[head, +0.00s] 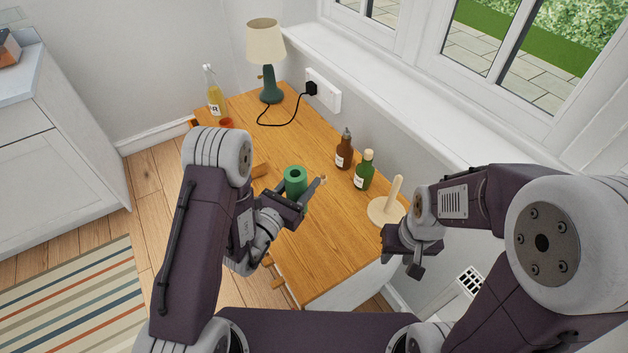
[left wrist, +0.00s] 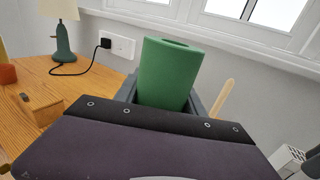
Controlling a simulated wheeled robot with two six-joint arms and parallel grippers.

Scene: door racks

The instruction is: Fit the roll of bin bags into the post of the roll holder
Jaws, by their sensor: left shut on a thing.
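The roll of bin bags is a green cylinder (head: 295,180) with a hole in its top end, near the middle of the wooden table in the head view. My left gripper (head: 303,191) is shut on it and holds it roughly upright. The roll also shows in the left wrist view (left wrist: 168,75), between the fingers. The roll holder is a pale wooden post (head: 395,190) on a round base (head: 379,212), to the right of the roll at the table's right side. The post shows in the left wrist view (left wrist: 222,97). My right gripper (head: 402,262) hangs near the table's right edge, its fingers unclear.
A brown bottle (head: 345,153) and a green bottle (head: 364,172) stand along the wall side of the table (head: 330,245), left of the holder. A lamp (head: 268,60), its cord and a yellow bottle (head: 215,95) are at the far end. The table's front middle is clear.

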